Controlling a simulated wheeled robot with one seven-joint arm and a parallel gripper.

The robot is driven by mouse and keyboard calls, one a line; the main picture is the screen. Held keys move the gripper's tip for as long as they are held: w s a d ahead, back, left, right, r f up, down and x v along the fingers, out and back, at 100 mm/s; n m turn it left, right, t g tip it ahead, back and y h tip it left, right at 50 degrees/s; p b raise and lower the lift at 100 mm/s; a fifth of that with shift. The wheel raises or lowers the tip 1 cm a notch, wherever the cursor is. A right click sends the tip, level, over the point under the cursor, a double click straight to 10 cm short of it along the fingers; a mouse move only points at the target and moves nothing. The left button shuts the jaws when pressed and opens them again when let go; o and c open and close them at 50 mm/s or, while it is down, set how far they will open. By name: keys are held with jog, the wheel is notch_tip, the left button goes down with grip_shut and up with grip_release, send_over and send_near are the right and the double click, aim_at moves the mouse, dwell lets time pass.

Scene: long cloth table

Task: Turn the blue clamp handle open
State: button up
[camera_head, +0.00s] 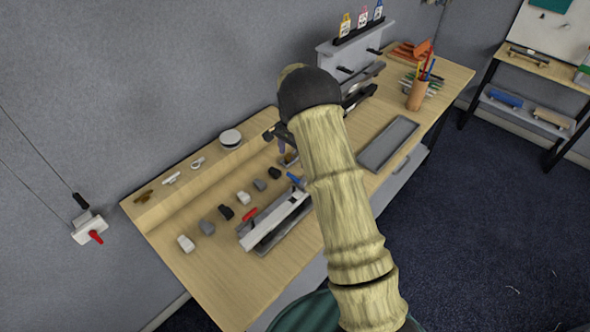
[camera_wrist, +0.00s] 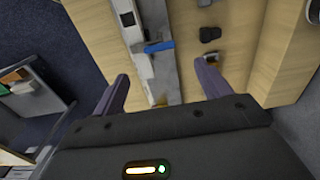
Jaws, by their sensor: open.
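The blue clamp handle (camera_head: 295,180) sits at the far end of the long grey metal fixture (camera_head: 270,228) on the wooden table. In the wrist view the blue handle (camera_wrist: 158,47) lies crosswise over the pale metal fixture (camera_wrist: 146,15). My gripper (camera_wrist: 163,82) is open and empty, its two purple fingers spread to either side of the fixture. The handle shows beyond the fingertips, apart from them. In the head view my arm hides most of the gripper and part of the fixture's far end.
A red handle (camera_head: 249,214) lies beside the fixture's near part. Several small grey, black and white blocks form a row to its left, including a white one (camera_head: 186,243). A dark tray (camera_head: 388,144) and a pencil cup (camera_head: 416,95) stand beyond my arm.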

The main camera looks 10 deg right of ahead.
aim_at(294, 176)
notch_tip(294, 176, down, 9)
jog(key=p, duration=0.3)
jog(key=shift+f, duration=0.15)
jog(key=c, duration=1)
jog(key=shift+d, duration=0.35)
jog(key=shift+a, duration=0.25)
